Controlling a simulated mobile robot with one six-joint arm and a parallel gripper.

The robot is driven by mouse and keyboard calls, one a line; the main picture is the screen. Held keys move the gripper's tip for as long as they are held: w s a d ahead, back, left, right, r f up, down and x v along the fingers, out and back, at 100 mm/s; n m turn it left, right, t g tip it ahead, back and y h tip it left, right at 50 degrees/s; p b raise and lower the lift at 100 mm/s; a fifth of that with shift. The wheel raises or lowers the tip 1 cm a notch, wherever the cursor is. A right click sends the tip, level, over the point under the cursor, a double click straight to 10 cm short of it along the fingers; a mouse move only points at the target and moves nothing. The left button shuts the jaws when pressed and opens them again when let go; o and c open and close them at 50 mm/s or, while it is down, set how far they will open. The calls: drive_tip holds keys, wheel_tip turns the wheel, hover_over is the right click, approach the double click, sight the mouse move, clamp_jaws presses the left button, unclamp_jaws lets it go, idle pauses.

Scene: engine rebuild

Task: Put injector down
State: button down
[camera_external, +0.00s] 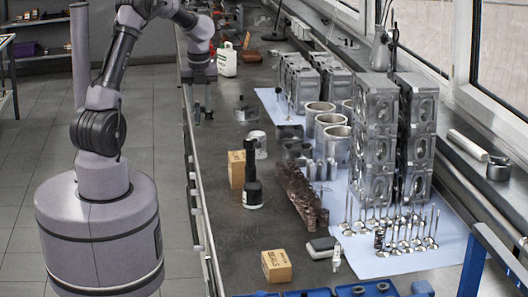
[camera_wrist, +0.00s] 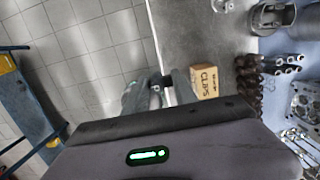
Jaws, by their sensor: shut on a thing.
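My gripper (camera_external: 203,112) hangs pointing down near the far left edge of the workbench in the external view. In the wrist view my gripper (camera_wrist: 160,88) shows its two grey fingers closed around a small dark piece (camera_wrist: 166,80), apparently the injector. Most of it is hidden between the fingers, and its shape cannot be made out. It is above the pale edge of the bench, with floor to its left. In the external view the held piece is too small to tell.
A cardboard box marked CLIPS (camera_wrist: 204,82) stands right of the gripper, with a dark crankshaft (camera_wrist: 248,85) beyond it. In the external view, engine blocks (camera_external: 378,130), cylinder sleeves (camera_external: 337,147) and several valves (camera_external: 400,235) occupy a pale blue mat (camera_external: 450,240). Grey bench surface (camera_external: 225,240) is bare at front left.

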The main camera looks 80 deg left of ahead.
wheel_tip(320, 180, down, 11)
drive_tip(key=s+a, duration=0.1)
drive_tip(key=a, duration=0.1)
drive_tip(key=shift+w+a+f+b, duration=0.1)
drive_tip(key=shift+w+a+f, duration=0.85)
drive_tip(key=shift+w+a, duration=0.85)
drive_tip(key=shift+w+a+f+b, duration=0.1)
drive_tip(key=shift+w+a+f, duration=0.9)
drive_tip(key=shift+a, duration=1.55)
drive_tip(key=shift+w+a+f+b, duration=0.1)
drive_tip(key=shift+w+a+f, duration=0.8)
drive_tip(key=shift+w+a, duration=0.95)
drive_tip(key=c, duration=1)
unclamp_jaws()
drive_tip(key=shift+s+a, duration=0.35)
